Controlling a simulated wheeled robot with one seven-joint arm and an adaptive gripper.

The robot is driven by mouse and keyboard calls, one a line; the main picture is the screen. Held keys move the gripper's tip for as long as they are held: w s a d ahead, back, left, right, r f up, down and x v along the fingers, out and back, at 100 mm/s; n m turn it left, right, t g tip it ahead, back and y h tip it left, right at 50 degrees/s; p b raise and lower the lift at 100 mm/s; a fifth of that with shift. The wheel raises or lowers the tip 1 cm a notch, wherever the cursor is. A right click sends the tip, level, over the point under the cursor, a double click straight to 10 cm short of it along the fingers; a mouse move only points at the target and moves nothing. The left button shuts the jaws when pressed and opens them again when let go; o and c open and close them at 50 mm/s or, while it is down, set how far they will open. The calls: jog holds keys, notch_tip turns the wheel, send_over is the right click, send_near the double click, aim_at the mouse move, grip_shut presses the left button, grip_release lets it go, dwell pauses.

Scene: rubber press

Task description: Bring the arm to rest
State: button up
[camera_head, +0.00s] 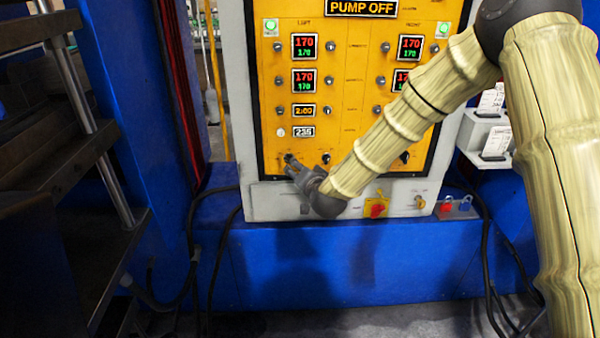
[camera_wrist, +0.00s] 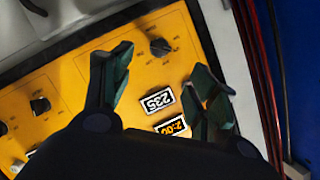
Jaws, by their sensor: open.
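My gripper (camera_head: 292,165) is at the lower left part of the yellow control panel (camera_head: 334,90), in front of a black knob there. In the wrist view my gripper (camera_wrist: 165,75) has its two dark green fingers spread apart with nothing between them. The yellow panel (camera_wrist: 70,90) fills the space behind the fingers, with a black knob (camera_wrist: 160,47) just beyond the fingertips and a display reading 235 (camera_wrist: 157,101) between the fingers. Whether a fingertip touches the panel I cannot tell. My arm, in a pale ribbed cover, crosses the right side of the head view.
A display at the top reads PUMP OFF (camera_head: 362,8). A red switch on a yellow plate (camera_head: 376,208) is below the panel. A blue machine frame (camera_head: 300,262) surrounds the cabinet. Dark steps (camera_head: 60,180) stand at left, and black cables (camera_head: 195,250) hang beside the cabinet.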

jog(key=s+d+f+n+g+h, duration=0.1)
jog(key=s+d+f+g, duration=0.3)
jog(key=s+f, duration=0.9)
jog(key=s+d+f+n+g+h, duration=0.1)
jog(key=s+d+f+n+g, duration=0.3)
jog(key=s+f, duration=1)
jog(key=s+d+f+g, duration=0.2)
jog(key=s+d+f, duration=0.1)
jog(key=s, duration=0.6)
jog(key=s+d+f+g+h, duration=0.1)
jog(key=s+d+f, duration=0.3)
jog(key=s, duration=0.6)
jog(key=s+d+f+g, duration=0.3)
jog(key=s+d, duration=0.1)
jog(key=s, duration=0.6)
jog(key=shift+f+h, duration=0.15)
jog(key=shift+h, duration=0.25)
